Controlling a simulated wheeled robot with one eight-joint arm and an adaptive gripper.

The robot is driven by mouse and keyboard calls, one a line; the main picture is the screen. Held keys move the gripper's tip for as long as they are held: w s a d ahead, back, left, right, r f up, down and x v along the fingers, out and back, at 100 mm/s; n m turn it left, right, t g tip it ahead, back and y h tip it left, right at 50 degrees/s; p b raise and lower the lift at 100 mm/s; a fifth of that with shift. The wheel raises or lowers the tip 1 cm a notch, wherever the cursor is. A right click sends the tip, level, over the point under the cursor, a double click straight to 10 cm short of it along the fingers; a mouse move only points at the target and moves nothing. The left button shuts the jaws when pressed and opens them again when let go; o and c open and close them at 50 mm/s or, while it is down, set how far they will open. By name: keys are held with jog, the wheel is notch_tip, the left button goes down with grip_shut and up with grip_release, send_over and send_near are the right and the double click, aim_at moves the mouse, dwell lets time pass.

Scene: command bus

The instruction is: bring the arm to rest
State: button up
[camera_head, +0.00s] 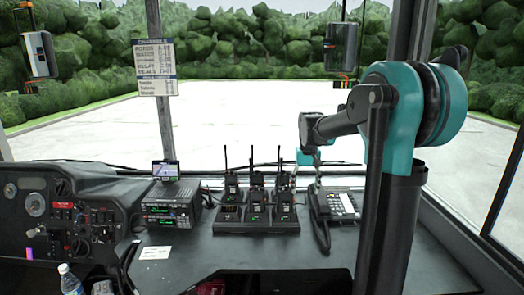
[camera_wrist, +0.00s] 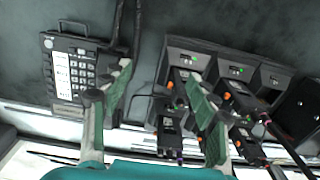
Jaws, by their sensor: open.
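My arm (camera_head: 377,130) rises at the right of the head view and bends over, reaching left above the dashboard. My gripper (camera_head: 306,177) hangs at its end above the gap between the radio charger and the desk phone. In the wrist view my gripper (camera_wrist: 160,95) has its two green-padded fingers spread wide apart, with nothing between them. The charger and the phone lie beyond the fingers, and the fingers hide parts of both. I cannot tell the exact height of the fingertips above them.
A black charger (camera_head: 257,228) holds several handheld radios with upright antennas. A corded phone (camera_head: 342,206) stands right of it. A radio unit (camera_head: 168,212) with a small screen stands left. A bottle (camera_head: 70,281) is at lower left. The counter in front of the charger is clear.

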jog(key=s+d+f+t, duration=0.1)
jog(key=s+f+t, duration=0.1)
jog(key=s+f, duration=0.6)
jog(key=s+d+f+t, duration=0.1)
jog(key=s+f, duration=0.7)
jog(key=s, duration=1)
jog(key=shift+d+f+t, duration=0.3)
jog(key=shift+d+t, duration=0.1)
jog(key=shift+d, duration=0.2)
